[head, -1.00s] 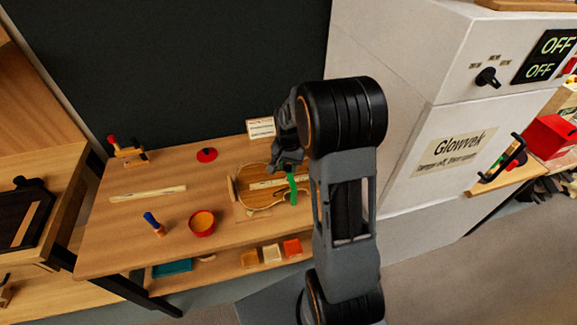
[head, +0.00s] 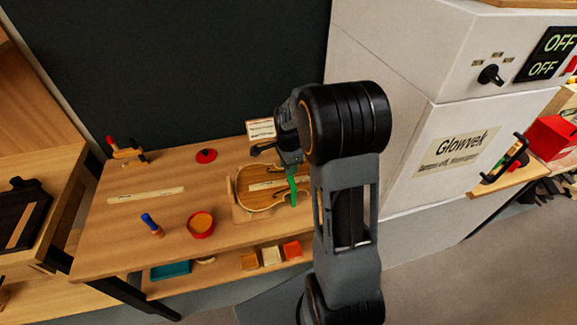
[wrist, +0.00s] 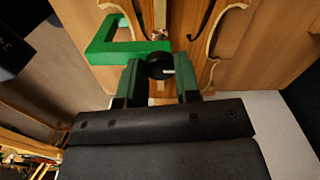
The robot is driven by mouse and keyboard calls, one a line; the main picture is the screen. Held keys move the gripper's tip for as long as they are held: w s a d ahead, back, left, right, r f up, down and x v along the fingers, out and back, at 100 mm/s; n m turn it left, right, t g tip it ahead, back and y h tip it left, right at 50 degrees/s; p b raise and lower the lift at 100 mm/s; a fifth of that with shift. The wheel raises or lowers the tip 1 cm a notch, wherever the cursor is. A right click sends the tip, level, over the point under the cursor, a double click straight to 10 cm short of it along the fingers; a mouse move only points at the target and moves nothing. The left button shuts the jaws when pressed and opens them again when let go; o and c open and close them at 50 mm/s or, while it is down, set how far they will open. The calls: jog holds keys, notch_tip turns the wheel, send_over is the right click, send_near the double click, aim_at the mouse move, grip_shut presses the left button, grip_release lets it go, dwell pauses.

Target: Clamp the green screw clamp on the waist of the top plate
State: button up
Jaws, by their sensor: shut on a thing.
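The green screw clamp (head: 292,190) shows at the right part of the violin top plate (head: 260,197) in the head view. In the wrist view, my gripper (wrist: 160,72) is shut on the clamp's round black knob (wrist: 160,65).
A white labelled card (head: 261,129) is behind the plate. The white Glowvek cabinet (head: 400,170) stands to the right.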

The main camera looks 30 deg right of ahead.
jog(key=shift+m, duration=1)
jog(key=o, duration=0.9)
jog(key=shift+o, duration=0.2)
notch_tip(320, 180, up, 14)
jog(key=shift+f, duration=0.1)
